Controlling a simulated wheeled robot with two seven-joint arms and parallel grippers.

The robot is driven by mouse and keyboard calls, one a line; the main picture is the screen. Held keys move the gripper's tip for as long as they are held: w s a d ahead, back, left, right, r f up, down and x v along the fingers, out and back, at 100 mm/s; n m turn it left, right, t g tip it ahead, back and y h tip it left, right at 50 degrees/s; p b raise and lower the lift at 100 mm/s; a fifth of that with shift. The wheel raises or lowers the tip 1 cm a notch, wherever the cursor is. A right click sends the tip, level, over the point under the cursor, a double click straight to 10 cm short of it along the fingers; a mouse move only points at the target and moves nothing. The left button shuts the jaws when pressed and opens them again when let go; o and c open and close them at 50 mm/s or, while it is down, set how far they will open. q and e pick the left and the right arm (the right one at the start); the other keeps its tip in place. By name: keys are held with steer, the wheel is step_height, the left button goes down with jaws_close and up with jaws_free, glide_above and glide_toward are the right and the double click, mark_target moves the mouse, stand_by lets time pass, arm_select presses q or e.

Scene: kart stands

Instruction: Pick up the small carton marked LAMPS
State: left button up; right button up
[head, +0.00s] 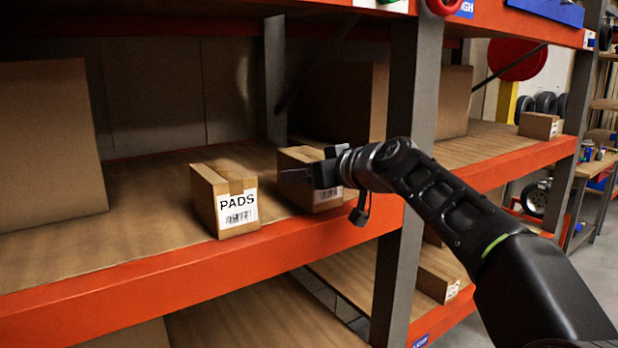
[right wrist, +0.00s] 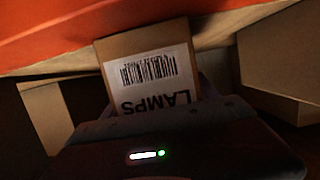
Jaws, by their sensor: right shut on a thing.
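The small carton marked LAMPS (head: 299,158) stands on the middle shelf near its front edge in the head view. My right gripper (head: 318,175) is around it and shut on it, and covers much of its front. In the right wrist view the LAMPS carton (right wrist: 150,70) shows its white label and barcode upside down, right in front of my right gripper (right wrist: 155,110). The fingertips are hard to make out in the dark. I cannot tell whether the carton is clear of the shelf. My left gripper is not in view.
A carton marked PADS (head: 237,200) stands on the shelf just left of the LAMPS carton. A grey upright (head: 412,110) stands close behind my right arm. The orange shelf beam (head: 150,274) runs along the front. A large box (head: 45,140) stands at far left.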

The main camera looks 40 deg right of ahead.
steer(key=c, duration=1.2)
steer(key=shift+r, duration=0.1)
steer(key=shift+c, duration=0.2)
step_height(320, 180, up, 10)
steer(key=shift+p, duration=1.1)
